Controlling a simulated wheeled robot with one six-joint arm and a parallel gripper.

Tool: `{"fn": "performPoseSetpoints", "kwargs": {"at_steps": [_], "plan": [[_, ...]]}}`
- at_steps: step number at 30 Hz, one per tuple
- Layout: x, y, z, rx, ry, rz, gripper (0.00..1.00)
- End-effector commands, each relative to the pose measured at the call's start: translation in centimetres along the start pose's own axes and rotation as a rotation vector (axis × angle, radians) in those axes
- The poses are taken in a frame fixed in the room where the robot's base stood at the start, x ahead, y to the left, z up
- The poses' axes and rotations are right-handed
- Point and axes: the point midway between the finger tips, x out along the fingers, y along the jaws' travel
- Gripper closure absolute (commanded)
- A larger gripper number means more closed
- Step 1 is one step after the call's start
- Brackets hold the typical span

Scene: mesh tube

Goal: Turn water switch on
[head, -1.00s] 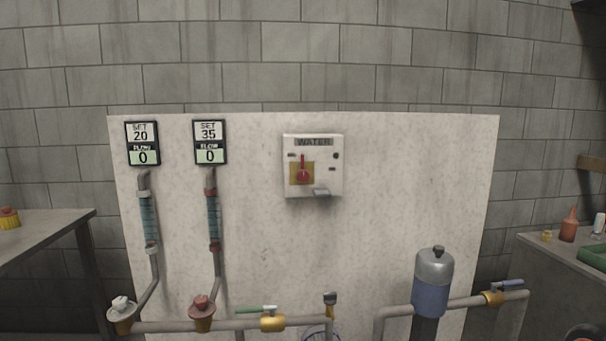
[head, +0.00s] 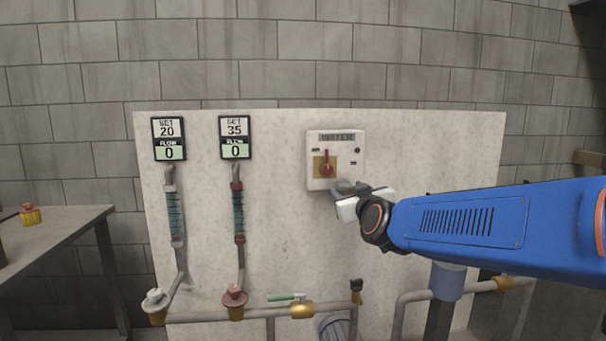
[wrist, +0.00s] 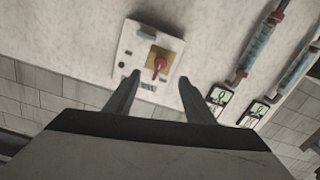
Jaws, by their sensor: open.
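The water switch box (head: 347,179) is a white box with a "WATER" label, mounted on the pale panel. Its red knob (head: 327,168) sits on a yellow plate, with the handle pointing up in the head view. In the wrist view the box looks turned over, and the red knob (wrist: 160,64) shows between and beyond the fingers. My gripper (wrist: 161,92) is open and empty, with a dark finger on each side of the knob's line. In the head view my arm comes in from the right and its wrist end is at the box's lower right. The fingertips are hard to make out there.
Two flow displays (head: 169,139) (head: 234,137) read 0, with set values 20 and 35, left of the box. Pipes and a green-handled valve (head: 301,309) run below. A table (head: 62,224) stands at the left. The panel around the box is mostly clear.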

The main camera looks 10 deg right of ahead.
Motion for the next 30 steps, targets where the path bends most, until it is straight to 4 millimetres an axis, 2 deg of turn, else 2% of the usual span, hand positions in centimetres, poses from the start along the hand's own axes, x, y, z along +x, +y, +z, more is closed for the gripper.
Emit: {"fn": "performPoseSetpoints", "kwargs": {"at_steps": [4, 11, 30], "plan": [[1.0, 0.3, -0.9, -0.010, 0.034, 0.032, 0.51], [2.9, 0.5, -1.0, -0.012, 0.036, 0.036, 0.51], [12.8, 0.8, -1.3, -0.010, 0.036, 0.035, 0.51]]}}
